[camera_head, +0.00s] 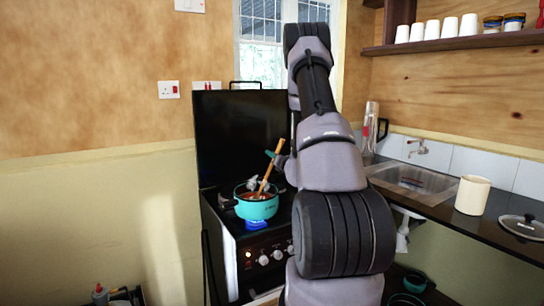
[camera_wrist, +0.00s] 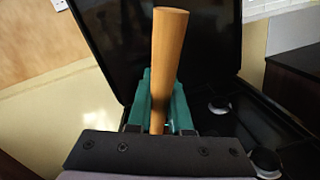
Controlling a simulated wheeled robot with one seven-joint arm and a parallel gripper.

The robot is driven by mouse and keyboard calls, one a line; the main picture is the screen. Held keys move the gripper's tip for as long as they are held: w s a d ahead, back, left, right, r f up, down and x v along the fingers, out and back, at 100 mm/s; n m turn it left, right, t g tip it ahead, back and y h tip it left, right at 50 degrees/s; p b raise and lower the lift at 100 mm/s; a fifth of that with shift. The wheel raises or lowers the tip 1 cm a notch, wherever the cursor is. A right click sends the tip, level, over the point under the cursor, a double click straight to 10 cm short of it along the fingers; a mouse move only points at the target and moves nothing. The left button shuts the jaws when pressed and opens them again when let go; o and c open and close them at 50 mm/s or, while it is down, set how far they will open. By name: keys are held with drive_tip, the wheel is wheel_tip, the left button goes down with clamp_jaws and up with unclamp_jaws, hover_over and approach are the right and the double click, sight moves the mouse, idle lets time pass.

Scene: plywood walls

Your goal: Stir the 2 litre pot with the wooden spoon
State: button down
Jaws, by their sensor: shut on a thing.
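A teal pot (camera_head: 257,208) stands on the left front burner of the stove, with a blue flame under it and reddish-brown food inside. The wooden spoon (camera_head: 267,170) leans up out of the pot, its lower end in the food. My gripper (camera_head: 280,160) is above the pot at the spoon's upper part, partly hidden by my own arm. In the wrist view the spoon's handle (camera_wrist: 166,60) stands between the teal fingers of my gripper (camera_wrist: 160,100), which are shut on it. The spoon's bowl is hidden in the pot.
The black stove (camera_head: 270,245) has its dark lid (camera_head: 235,130) raised behind the pot. To the right are a sink (camera_head: 412,180), a cream canister (camera_head: 472,195) and a pan lid (camera_head: 522,226) on the dark counter. Wall shelf (camera_head: 450,43) holds several white cups.

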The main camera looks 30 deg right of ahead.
drive_tip(key=shift+w+d, duration=0.1)
drive_tip(key=s+d+r, duration=0.2)
drive_tip(key=d+r, duration=0.1)
drive_tip(key=r, duration=0.6)
drive_tip(key=shift+d+r, duration=0.15)
drive_tip(key=shift+d, duration=0.1)
idle(0.6)
idle(0.7)
drive_tip(key=shift+r, duration=2.5)
